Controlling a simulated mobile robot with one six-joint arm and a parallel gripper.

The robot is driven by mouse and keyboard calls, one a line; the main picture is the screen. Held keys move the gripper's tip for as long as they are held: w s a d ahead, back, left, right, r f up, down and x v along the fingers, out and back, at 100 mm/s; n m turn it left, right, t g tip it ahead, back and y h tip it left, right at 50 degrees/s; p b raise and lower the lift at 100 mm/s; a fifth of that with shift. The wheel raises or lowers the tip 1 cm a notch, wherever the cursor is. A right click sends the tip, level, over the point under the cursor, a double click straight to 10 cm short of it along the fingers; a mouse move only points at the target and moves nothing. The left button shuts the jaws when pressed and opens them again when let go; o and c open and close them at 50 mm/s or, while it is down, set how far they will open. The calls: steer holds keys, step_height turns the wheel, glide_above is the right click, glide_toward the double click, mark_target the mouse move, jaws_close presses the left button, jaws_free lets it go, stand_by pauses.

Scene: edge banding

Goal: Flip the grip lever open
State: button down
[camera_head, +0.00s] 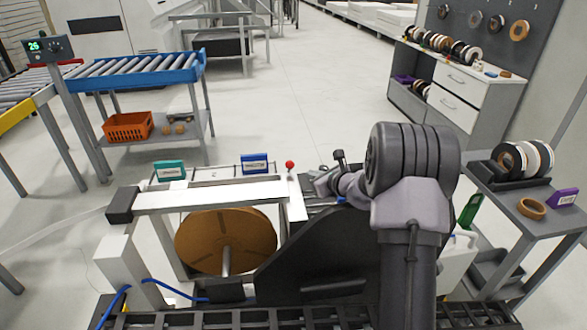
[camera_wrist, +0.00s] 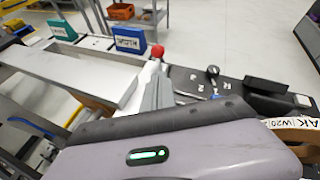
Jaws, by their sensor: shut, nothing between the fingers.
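A lever with a red ball knob (camera_head: 290,164) stands at the right end of the white beam on the machine. The red knob also shows in the wrist view (camera_wrist: 157,50), just beyond my fingertips. A small lever with a black knob (camera_wrist: 213,70) stands on a dark plate with white markings, right of my fingers. I cannot tell which is the grip lever. My gripper (camera_head: 318,183) is shut and empty, right of the red knob in the head view. Its grey fingers show in the wrist view (camera_wrist: 158,78). I cannot tell whether they touch the red-knobbed lever.
A brown reel (camera_head: 226,241) sits below the white beam (camera_head: 212,197). A teal bin (camera_head: 170,171) and a blue bin (camera_head: 254,163) stand behind it. A cart (camera_head: 540,222) with edge-band rolls is at right. A roller conveyor (camera_head: 140,70) stands back left. Open floor lies between.

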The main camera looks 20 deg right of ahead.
mark_target(297, 181)
steer(key=b+x, duration=0.2)
steer(key=x, duration=0.8)
steer(key=shift+w+f, duration=0.1)
steer(key=shift+w, duration=0.1)
